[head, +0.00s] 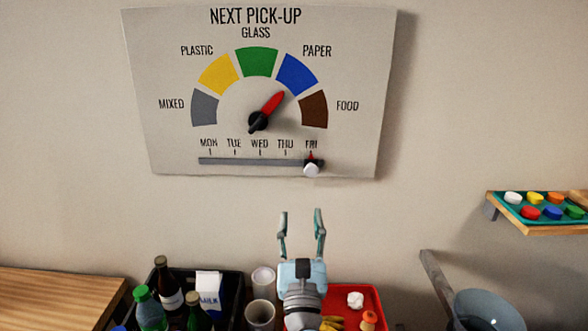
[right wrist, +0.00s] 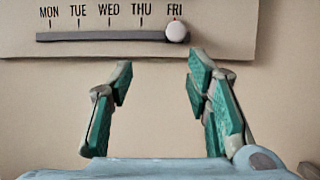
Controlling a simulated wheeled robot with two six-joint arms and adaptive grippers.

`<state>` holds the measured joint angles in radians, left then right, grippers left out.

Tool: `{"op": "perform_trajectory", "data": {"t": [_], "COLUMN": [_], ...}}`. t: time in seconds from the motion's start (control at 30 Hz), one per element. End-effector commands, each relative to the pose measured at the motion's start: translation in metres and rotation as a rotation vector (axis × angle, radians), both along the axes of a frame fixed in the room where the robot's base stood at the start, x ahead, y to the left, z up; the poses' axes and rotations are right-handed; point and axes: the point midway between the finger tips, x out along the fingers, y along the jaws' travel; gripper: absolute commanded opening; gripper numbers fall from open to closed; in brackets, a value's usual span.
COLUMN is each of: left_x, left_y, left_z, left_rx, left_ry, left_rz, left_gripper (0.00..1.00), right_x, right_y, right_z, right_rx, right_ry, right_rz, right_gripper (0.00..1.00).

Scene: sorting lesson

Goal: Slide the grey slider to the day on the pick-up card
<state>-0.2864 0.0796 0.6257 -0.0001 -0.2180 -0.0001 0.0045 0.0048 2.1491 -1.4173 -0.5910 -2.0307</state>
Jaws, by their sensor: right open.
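The slider knob, whitish grey (head: 312,170), sits at the right end of its dark grey track (head: 240,161), under FRI. In the right wrist view the knob (right wrist: 177,31) also stands under FRI. The board headed NEXT PICK-UP (head: 150,130) carries the track, the day marks and a coloured dial. The dial's red pointer (head: 272,104) points up and right, toward the blue PAPER segment. No separate pick-up card shows. My right gripper (head: 302,213) is open and empty, below the knob in the picture and apart from it. My left gripper is out of view.
A black crate (head: 235,290) with bottles and a milk carton and a red tray (head: 375,300) lie below. The wall between gripper and board is clear.

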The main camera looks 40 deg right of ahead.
Motion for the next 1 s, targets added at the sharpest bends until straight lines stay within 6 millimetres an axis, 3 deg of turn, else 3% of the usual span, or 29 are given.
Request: {"op": "perform_trajectory", "data": {"t": [0.13,0.33,0.5,0.7,0.87,1.0], "left_x": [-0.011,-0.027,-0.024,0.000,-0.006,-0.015], "left_y": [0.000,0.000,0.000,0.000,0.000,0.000], "left_z": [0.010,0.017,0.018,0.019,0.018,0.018], "left_rx": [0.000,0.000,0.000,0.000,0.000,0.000], "left_ry": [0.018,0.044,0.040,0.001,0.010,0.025], "left_rz": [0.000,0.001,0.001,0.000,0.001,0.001], "left_gripper": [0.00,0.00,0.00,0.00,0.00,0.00], "right_x": [0.018,0.067,0.093,0.101,0.101,0.101], "right_y": [-0.023,-0.059,-0.076,-0.082,-0.081,-0.081], "right_z": [0.017,0.036,0.044,0.047,0.047,0.047], "right_rx": [-0.006,-0.002,0.002,0.003,0.003,0.004], "right_ry": [-0.003,0.003,0.005,0.005,0.005,0.004], "right_rz": [-0.012,-0.019,-0.016,-0.013,-0.012,-0.012], "right_gripper": [0.45,0.45,0.45,0.45,0.45,0.24]}}
